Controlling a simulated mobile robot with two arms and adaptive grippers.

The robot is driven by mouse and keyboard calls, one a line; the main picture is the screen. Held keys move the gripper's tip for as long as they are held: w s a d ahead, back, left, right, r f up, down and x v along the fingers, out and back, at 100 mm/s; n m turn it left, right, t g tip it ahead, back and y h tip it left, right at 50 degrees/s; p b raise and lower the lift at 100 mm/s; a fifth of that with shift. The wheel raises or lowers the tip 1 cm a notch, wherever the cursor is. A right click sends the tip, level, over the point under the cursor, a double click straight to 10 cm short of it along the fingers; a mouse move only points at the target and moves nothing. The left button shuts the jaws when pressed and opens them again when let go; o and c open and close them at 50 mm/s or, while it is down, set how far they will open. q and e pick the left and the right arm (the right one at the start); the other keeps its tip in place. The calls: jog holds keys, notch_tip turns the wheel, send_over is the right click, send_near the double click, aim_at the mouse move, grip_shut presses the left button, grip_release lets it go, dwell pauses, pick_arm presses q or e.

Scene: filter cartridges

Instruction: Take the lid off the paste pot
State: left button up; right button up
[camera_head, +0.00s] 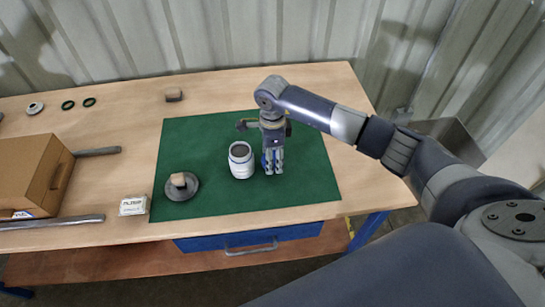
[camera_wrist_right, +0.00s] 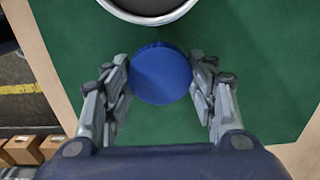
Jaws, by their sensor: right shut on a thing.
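My right gripper (camera_head: 272,169) points down just right of the pot. In the right wrist view it (camera_wrist_right: 162,85) is shut on the round blue lid (camera_wrist_right: 162,75). The lid is apart from the pot, low over the mat; I cannot tell whether it touches the mat. My left gripper is not in view.
A grey disc with a tan block (camera_head: 181,186) lies on the mat (camera_head: 215,130) at left. A white box (camera_head: 133,205), a cardboard box (camera_head: 22,170) and metal bars lie further left. Rings and a small brown block (camera_head: 173,95) lie behind. The mat's right side is clear.

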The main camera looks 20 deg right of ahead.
jog(key=shift+f, duration=0.8)
jog(key=shift+f, duration=0.1)
jog(key=shift+f, duration=0.15)
jog(key=o, duration=1.2)
